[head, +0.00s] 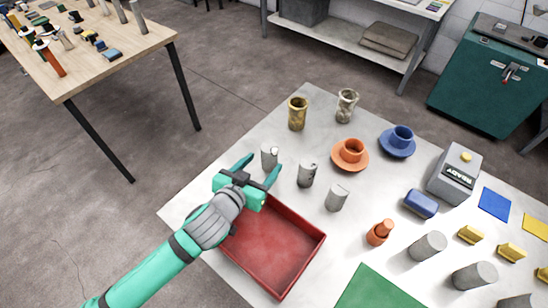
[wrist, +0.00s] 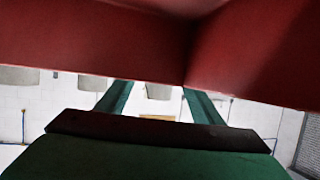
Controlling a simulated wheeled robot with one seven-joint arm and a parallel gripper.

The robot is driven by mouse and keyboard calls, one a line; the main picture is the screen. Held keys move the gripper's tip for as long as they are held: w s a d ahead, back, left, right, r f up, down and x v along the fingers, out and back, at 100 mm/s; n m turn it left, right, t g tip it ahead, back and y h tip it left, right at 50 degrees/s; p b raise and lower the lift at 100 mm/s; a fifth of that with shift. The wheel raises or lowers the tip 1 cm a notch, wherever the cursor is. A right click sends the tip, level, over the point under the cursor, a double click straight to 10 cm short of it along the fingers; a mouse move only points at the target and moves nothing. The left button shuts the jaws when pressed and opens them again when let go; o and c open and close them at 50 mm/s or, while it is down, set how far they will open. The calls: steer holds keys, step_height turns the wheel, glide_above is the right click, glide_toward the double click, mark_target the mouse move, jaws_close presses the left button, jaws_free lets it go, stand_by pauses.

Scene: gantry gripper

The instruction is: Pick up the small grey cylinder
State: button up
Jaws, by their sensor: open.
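Several grey cylinders stand on the pale table. Three smaller ones form a slanting row: the left one (head: 269,157), the middle one (head: 307,173) and the right one (head: 337,198). I cannot tell which one the task means. My teal gripper (head: 258,167) is open beside the red tray's upper left corner, its fingers pointing toward the left cylinder. In the wrist view, the gripper (wrist: 157,88) is open, and a grey cylinder (wrist: 160,92) shows between the fingers, partly hidden by the red tray wall (wrist: 90,45). No contact is visible.
The red tray (head: 312,252) lies right beside my gripper. A grey READY box (head: 455,175) stands at the right.

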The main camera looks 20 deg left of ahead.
mark_target(266, 160)
steer(key=shift+r+x, duration=0.2)
steer(key=shift+x, duration=2.4)
